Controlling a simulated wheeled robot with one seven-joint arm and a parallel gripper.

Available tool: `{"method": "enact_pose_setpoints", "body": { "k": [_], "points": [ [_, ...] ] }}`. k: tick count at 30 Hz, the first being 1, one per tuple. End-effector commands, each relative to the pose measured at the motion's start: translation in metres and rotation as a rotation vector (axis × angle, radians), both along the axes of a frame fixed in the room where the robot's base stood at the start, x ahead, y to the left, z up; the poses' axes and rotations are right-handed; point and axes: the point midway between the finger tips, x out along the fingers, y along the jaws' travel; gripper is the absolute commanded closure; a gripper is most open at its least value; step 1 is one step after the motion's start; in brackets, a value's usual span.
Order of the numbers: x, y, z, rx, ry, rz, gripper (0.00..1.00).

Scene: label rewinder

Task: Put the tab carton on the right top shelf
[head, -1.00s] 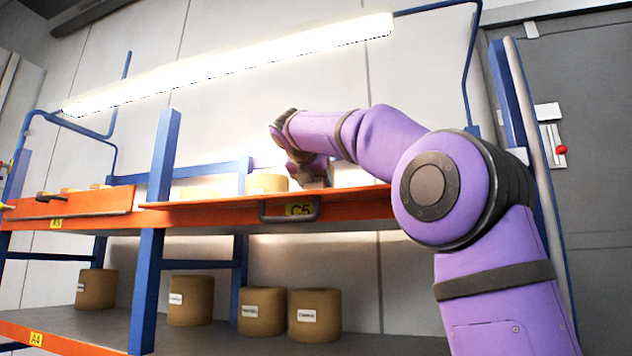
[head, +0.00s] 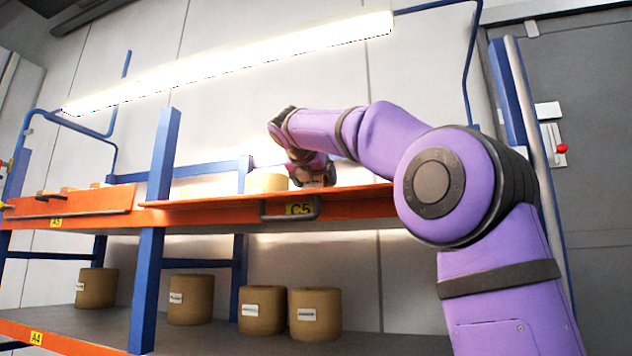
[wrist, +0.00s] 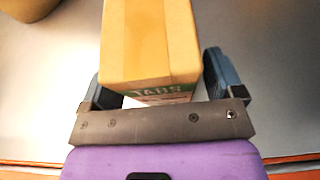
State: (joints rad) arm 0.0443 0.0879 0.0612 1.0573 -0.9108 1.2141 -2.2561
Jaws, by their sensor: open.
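The tab carton (wrist: 148,40) is a tan box with a green label reading TABS on its near side. In the wrist view it stands between the two fingers of my gripper (wrist: 158,82). The fingers are open, one on each side, with a visible gap at least on the right. In the head view my gripper (head: 316,178) is low over the right top shelf (head: 230,212), an orange-edged board tagged C5. The carton is mostly hidden there by the gripper and the shelf edge. Its underside is hidden, so contact with the shelf cannot be confirmed.
A tan roll (head: 267,182) stands on the top shelf left of my gripper. Several labelled rolls (head: 315,315) stand on the lower shelf. A blue post (head: 155,240) divides the bays. A bright lamp (head: 240,62) hangs above.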

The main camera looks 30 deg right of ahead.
Motion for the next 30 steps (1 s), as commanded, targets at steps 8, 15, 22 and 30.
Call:
{"method": "enact_pose_setpoints", "body": {
  "k": [8, 15, 22, 30],
  "points": [
    [-0.031, 0.040, 0.022, 0.000, -0.004, 0.005, 0.13],
    [-0.054, 0.070, 0.037, 0.000, -0.002, 0.004, 0.13],
    [-0.064, 0.081, 0.043, 0.000, -0.002, 0.001, 0.13],
    [-0.065, 0.082, 0.044, 0.000, -0.002, 0.001, 0.13]
  ]
}}
